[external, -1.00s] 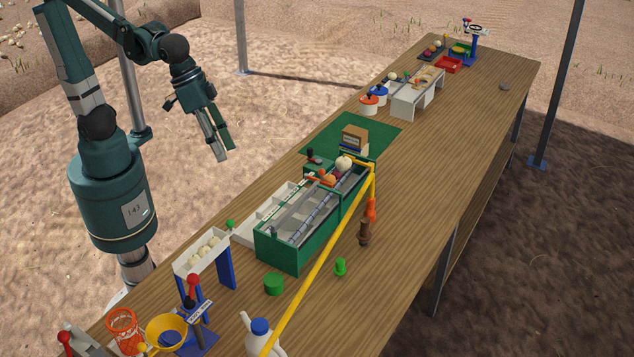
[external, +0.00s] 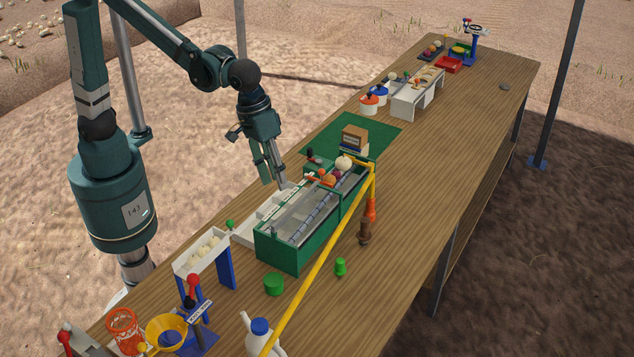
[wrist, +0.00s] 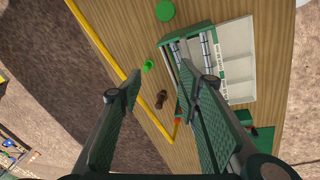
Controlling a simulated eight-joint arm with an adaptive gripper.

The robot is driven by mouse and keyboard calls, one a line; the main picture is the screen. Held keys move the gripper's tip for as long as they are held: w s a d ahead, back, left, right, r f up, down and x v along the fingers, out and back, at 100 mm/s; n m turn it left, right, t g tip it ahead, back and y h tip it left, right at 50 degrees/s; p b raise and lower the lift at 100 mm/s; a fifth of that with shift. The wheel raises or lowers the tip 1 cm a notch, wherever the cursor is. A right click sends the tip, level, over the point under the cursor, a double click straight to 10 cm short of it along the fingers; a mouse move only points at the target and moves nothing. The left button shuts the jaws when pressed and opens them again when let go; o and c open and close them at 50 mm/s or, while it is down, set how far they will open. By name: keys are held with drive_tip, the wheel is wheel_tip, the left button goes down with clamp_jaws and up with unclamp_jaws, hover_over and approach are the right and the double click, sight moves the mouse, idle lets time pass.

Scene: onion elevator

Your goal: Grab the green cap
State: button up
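A flat round green cap-like piece (external: 274,284) lies on the wooden table in front of the green machine (external: 290,245). A smaller green knobbed piece (external: 340,267) stands to its right. I cannot tell for sure which one is the green cap. In the wrist view the round piece (wrist: 165,11) is at the top edge, and the knobbed piece (wrist: 148,66) is between my finger ends in the picture, well below them. My gripper (external: 272,172) is open and empty, above the table's left edge, behind the machine and away from both green pieces.
A yellow bar (external: 318,262) slants across the machine's right side, near the knobbed piece. A brown turned piece (external: 365,231) stands beside it. A white jug (external: 262,336) and a raised white tray (external: 202,254) are nearby. The table's right side is clear.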

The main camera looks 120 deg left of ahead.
drive_tip(key=w+a+f+n+g, duration=0.1)
drive_tip(key=w+a+f+n, duration=0.35)
drive_tip(key=w+f, duration=0.65)
drive_tip(key=n+g, duration=0.2)
drive_tip(key=n, duration=0.3)
hover_over(340, 260)
drive_tip(key=shift+m, duration=0.25)
wheel_tip(340, 260, down, 12)
drive_tip(key=shift+d+r, duration=0.1)
drive_tip(key=shift+f, duration=0.3)
drive_tip(key=shift+f, duration=1.3)
drive_tip(key=shift+f, duration=2.6)
